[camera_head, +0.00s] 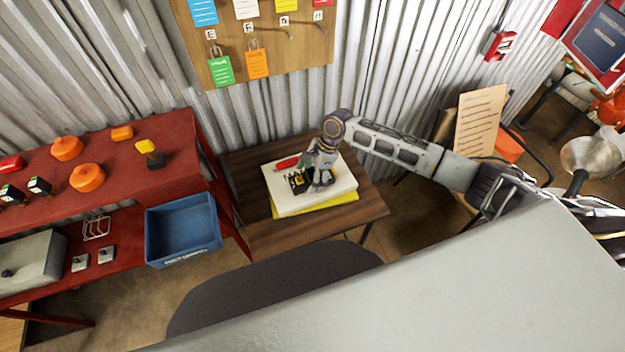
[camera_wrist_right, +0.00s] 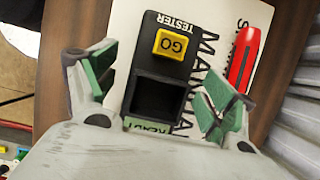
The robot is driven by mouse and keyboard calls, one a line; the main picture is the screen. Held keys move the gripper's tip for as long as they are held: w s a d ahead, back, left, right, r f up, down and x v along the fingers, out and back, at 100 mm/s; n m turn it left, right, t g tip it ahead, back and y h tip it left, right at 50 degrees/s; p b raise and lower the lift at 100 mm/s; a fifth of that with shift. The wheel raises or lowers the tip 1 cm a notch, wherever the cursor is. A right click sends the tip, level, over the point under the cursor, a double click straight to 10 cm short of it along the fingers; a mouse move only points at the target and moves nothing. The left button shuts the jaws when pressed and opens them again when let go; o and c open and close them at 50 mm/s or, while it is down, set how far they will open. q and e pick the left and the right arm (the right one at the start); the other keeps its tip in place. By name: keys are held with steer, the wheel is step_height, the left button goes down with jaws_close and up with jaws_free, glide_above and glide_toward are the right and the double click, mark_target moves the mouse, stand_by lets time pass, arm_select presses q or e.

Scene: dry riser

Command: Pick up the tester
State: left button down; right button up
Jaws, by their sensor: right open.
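The tester (camera_wrist_right: 160,75) is a black box with a yellow GO button, a dark recess and a green READY label. It lies on a white manual (camera_wrist_right: 215,25). In the head view the tester (camera_head: 297,184) sits on the manual (camera_head: 325,198), partly hidden by my right gripper. My right gripper (camera_head: 318,176) is directly over it. In the wrist view the green finger pads of my right gripper (camera_wrist_right: 157,88) stand apart on either side of the tester, with visible gaps. My left gripper is not in view.
A red pen-like object (camera_wrist_right: 243,58) lies on the manual beside the right finger. A yellow item (camera_head: 290,212) lies under the manual on the small wooden table (camera_head: 270,235). A blue bin (camera_head: 183,230) and a red bench (camera_head: 165,185) stand left. A corrugated wall is behind.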

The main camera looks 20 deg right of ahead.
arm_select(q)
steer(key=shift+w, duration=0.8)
arm_select(e)
steer(key=shift+a+f, duration=0.1)
steer(key=shift+f, duration=0.05)
